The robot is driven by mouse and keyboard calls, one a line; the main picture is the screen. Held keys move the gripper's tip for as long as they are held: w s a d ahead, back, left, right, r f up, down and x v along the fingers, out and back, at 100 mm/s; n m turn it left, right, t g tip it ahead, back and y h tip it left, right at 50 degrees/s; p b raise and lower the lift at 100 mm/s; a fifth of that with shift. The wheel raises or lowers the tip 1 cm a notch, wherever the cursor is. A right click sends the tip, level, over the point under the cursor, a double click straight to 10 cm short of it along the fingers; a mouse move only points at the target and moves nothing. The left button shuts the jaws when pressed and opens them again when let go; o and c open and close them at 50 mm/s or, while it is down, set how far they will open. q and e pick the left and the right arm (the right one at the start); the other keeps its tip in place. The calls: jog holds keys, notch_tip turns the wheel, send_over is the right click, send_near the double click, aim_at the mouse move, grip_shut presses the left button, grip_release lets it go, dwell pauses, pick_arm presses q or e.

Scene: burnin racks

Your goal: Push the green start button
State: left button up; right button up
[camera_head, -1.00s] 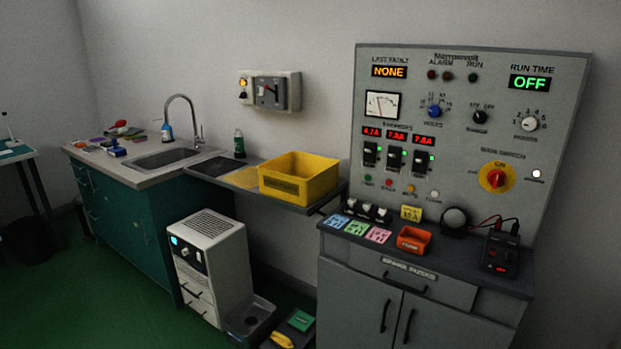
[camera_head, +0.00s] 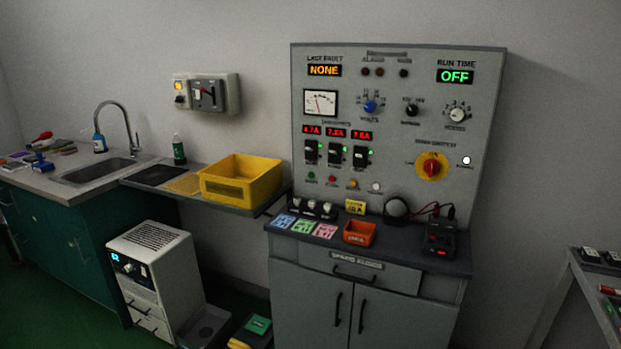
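The grey control panel (camera_head: 395,120) stands upright at the back of a grey cabinet. A small green button (camera_head: 311,177) sits at the left end of the row of small coloured buttons low on the panel. A red one (camera_head: 332,179), a yellow-orange one (camera_head: 352,183) and a white one (camera_head: 376,187) follow to its right. The labels under them are too small to read. The run time display (camera_head: 455,76) reads OFF and the last fault display (camera_head: 324,70) reads NONE. Neither of my grippers is in view.
The cabinet top (camera_head: 395,245) holds coloured cards, an orange bin (camera_head: 359,233) and a black meter (camera_head: 440,236). A yellow crate (camera_head: 240,192) stands on a shelf to the left. A white floor unit (camera_head: 155,262) stands below it. A grey rack (camera_head: 585,285) is at the right edge.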

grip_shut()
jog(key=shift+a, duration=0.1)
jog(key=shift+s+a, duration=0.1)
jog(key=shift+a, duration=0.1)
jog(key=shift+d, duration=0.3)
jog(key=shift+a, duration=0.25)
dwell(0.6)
